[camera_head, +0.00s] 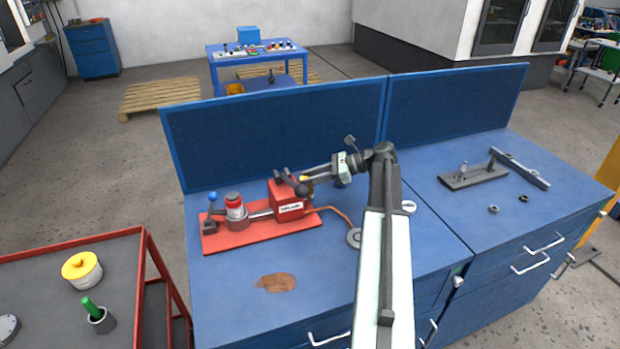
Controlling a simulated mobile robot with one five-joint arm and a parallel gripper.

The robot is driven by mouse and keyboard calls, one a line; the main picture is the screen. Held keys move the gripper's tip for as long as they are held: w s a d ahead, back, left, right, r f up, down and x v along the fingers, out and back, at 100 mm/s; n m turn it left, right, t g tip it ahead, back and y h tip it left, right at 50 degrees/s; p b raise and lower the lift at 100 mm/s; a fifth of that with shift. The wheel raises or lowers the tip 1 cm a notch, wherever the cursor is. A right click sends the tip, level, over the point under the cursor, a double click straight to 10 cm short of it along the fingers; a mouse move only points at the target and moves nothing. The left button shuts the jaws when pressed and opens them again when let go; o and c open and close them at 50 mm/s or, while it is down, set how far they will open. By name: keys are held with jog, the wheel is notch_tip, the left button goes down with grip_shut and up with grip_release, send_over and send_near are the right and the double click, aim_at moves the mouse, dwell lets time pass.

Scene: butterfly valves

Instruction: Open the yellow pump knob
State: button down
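A red pump unit (289,206) with a label on its front stands on a red base plate (250,238) on the blue workbench. A small yellow piece (305,179), which looks like the yellow knob, shows at the upper right of the red block, mostly hidden. A dark round knob (301,190) is just below it. My gripper (287,176) is at the top of the red block, right beside the yellow piece. Its dark fingers blend with the dark parts there, so I cannot tell whether they touch or hold the knob.
A red-topped cylinder (235,206) and a blue-ball lever (213,197) stand left of the block. An orange hose runs right to a grey disc (354,238). Blue panels (275,130) rise behind. A red cart (135,270) stands left. The bench front is clear apart from a brown stain.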

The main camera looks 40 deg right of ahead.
jog(key=shift+w+d+n+g+y, duration=0.2)
jog(key=shift+n+g+y, duration=0.15)
jog(key=shift+n+g, duration=0.15)
jog(key=shift+w+d+n+g+y, duration=0.1)
jog(key=shift+w+n+g+y, duration=0.1)
jog(key=shift+n+g+y, duration=0.25)
jog(key=shift+w+n+g+y, duration=0.1)
jog(key=shift+n+g+y, duration=0.2)
jog(key=shift+n+g, duration=0.55)
jog(key=shift+a+n+g, duration=0.15)
jog(key=shift+n+g, duration=0.25)
jog(key=shift+n, duration=0.1)
jog(key=c, duration=1.4)
grip_release()
